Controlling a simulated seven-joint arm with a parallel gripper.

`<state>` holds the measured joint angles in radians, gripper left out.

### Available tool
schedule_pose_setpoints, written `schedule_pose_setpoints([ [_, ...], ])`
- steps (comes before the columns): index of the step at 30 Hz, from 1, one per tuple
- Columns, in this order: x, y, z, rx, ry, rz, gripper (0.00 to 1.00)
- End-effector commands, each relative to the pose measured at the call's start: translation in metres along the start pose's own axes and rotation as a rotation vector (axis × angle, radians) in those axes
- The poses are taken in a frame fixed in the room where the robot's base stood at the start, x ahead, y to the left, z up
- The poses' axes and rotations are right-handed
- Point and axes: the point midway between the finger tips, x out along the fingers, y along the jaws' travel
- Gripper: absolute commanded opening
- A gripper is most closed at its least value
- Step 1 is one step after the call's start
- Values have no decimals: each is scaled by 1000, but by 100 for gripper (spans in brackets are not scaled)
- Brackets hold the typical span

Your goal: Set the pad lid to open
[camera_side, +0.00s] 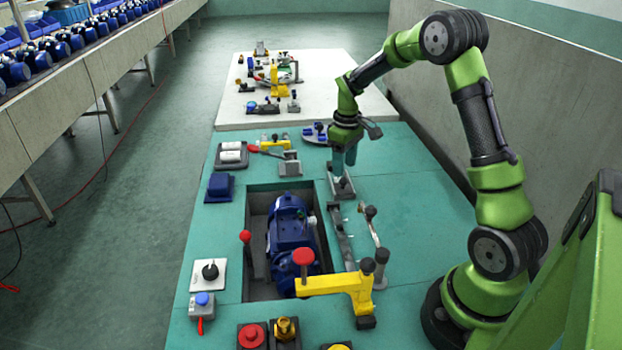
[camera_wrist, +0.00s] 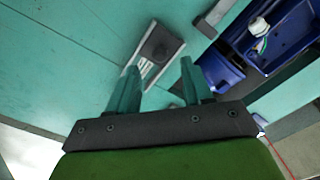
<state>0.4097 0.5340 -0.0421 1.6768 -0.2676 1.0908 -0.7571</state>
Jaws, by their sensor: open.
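My gripper (camera_side: 345,160) is over the far right part of the teal bench, its fingers pointing down. In the wrist view the two teal fingers of my gripper (camera_wrist: 160,84) are apart with nothing held between them. A blue lidded box (camera_side: 219,187) sits at the bench's left edge, well left of my gripper. I cannot tell which of these is the pad lid.
A blue pump motor (camera_side: 289,228) sits in a recess (camera_side: 258,285) in the bench, and also shows in the wrist view (camera_wrist: 285,28).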

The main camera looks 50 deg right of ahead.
Motion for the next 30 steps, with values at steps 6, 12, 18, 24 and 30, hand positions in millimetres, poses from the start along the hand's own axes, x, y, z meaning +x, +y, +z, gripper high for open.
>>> schedule_pose_setpoints([
  [6, 37, 0, 0, 1, -3, -2, 50],
  [12, 50, 0, 0, 0, -1, 0, 50],
  [18, 51, 0, 0, 0, 0, 0, 50],
  [24, 50, 0, 0, 0, 0, 0, 32],
  [30, 50, 0, 0, 0, 0, 1, 1],
])
